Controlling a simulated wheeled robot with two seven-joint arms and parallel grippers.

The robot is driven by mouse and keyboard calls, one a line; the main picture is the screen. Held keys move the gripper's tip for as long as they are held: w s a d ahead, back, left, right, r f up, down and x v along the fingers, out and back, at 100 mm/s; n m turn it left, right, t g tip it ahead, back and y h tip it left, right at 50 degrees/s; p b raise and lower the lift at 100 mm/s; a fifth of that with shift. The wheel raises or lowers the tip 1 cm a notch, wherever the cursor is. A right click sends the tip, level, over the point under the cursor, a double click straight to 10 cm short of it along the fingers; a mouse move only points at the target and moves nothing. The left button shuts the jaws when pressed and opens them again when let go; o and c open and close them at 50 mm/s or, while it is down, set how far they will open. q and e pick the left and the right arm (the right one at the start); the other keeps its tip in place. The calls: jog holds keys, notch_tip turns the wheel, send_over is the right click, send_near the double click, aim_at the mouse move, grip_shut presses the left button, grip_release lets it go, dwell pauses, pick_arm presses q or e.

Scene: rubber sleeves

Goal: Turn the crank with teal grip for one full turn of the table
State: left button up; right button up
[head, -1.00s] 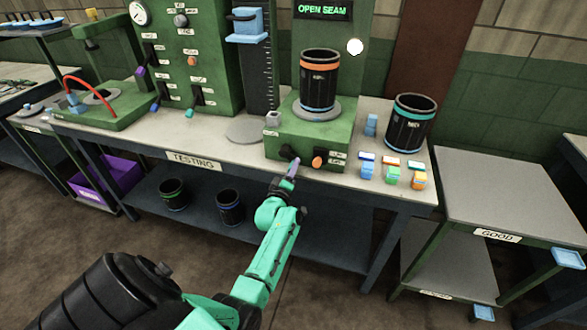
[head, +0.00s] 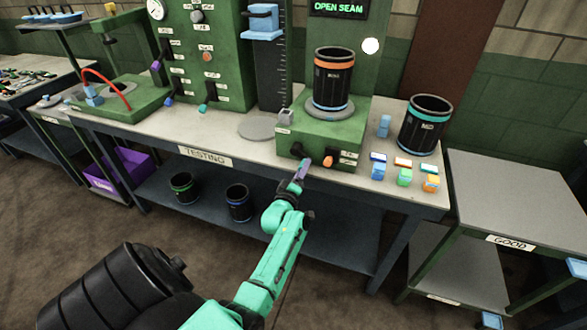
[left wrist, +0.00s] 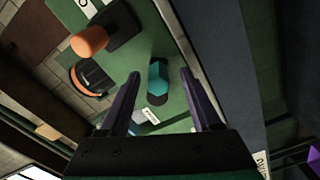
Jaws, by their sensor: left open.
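The crank with the teal grip (left wrist: 157,76) shows in the left wrist view on the green housing (left wrist: 170,55). The grip lies between the two fingers of my left gripper (left wrist: 160,98), apart from both, a little beyond their tips. In the head view my left gripper (head: 301,172) is at the housing's front face and covers the teal grip; a black crank part (head: 298,151) shows above it. The round grey table (head: 312,110) on top of the housing carries a black sleeve with orange bands (head: 332,80). My right gripper is not seen.
An orange-gripped crank (head: 329,161) sits just right of my left gripper. Small coloured blocks (head: 404,177) and a black sleeve with teal bands (head: 424,127) stand on the bench to the right. A GOOD table (head: 510,195) stands further right.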

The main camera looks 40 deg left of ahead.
pick_arm(q)
jog(key=v, duration=1.2)
jog(key=shift+s+b, duration=0.3)
jog(key=shift+b, duration=0.15)
jog(key=shift+d, duration=0.1)
jog(key=s+d+f+m+g+h, duration=0.2)
jog(key=s+d+f+m+g, duration=0.15)
jog(key=f, duration=0.65)
jog(key=s+d+f+m+g+h, duration=0.25)
jog(key=d+f+m, duration=0.2)
jog(key=f, duration=0.55)
jog(key=s+d+f+m+g+h, duration=0.2)
jog(key=s+d+f+m, duration=0.15)
jog(key=f, duration=0.55)
jog(key=s+a+f+m+g, duration=0.1)
jog(key=s+f+m+g, duration=0.3)
jog(key=s, duration=0.8)
jog(key=s+a+f+m+g, duration=0.1)
jog(key=s+f+m+g, duration=0.2)
jog(key=s+f, duration=0.6)
jog(key=s+g, duration=0.1)
jog(key=s, duration=0.2)
jog(key=shift+s+f+m+y, duration=0.15)
jog(key=shift+s+m+y, duration=0.2)
